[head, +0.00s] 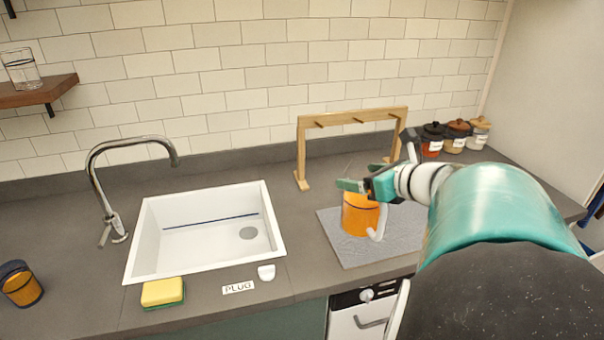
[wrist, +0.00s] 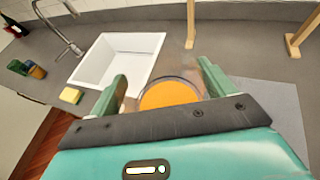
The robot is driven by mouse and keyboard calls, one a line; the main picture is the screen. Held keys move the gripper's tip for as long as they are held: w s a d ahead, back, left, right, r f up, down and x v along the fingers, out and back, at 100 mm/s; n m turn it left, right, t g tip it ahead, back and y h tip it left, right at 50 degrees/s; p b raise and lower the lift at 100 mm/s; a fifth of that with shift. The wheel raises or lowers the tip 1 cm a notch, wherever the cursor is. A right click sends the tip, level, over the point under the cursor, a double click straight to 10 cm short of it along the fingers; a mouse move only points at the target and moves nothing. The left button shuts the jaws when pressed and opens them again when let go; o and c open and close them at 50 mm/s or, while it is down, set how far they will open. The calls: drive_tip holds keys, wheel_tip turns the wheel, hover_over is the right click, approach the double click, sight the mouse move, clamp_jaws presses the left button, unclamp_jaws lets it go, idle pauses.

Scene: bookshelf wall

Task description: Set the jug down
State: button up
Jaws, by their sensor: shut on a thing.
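The jug (head: 358,216) is orange, with a pale handle on its right side. It is upright over the grey mat (head: 398,243) right of the sink. Whether its base touches the mat I cannot tell. My gripper (head: 353,187) is shut on the upper part of the jug, coming from the right. In the wrist view the jug (wrist: 170,96) shows between the two green fingers of my gripper (wrist: 163,78), with a round orange area inside a clear rim. Its lower part is hidden there.
A white sink (head: 150,238) with a tap (head: 95,180) lies left. A wooden rack (head: 301,150) stands behind the mat, with lidded jars (head: 432,146) to its right. A sponge (head: 163,292), a PLUG label (head: 238,287) and an orange-and-dark cup (head: 22,286) are near the front edge.

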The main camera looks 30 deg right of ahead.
drive_tip(key=w+d+f, duration=0.2)
drive_tip(key=w+d, duration=0.1)
drive_tip(key=w+d+f, duration=0.1)
drive_tip(key=d, duration=0.1)
drive_tip(key=shift+w+d+f, duration=0.1)
drive_tip(key=shift+w+d, duration=0.15)
drive_tip(key=shift+w, duration=0.15)
drive_tip(key=w+d+f, duration=0.3)
drive_tip(key=f, duration=0.5)
drive_tip(key=shift+d+f, duration=0.3)
drive_tip(key=shift+f, duration=0.2)
drive_tip(key=o, duration=2)
drive_tip(key=shift+f, duration=0.1)
drive_tip(key=shift+c, duration=0.2)
drive_tip(key=a+v, duration=0.1)
drive_tip(key=v, duration=1.1)
drive_tip(key=shift+d, duration=0.45)
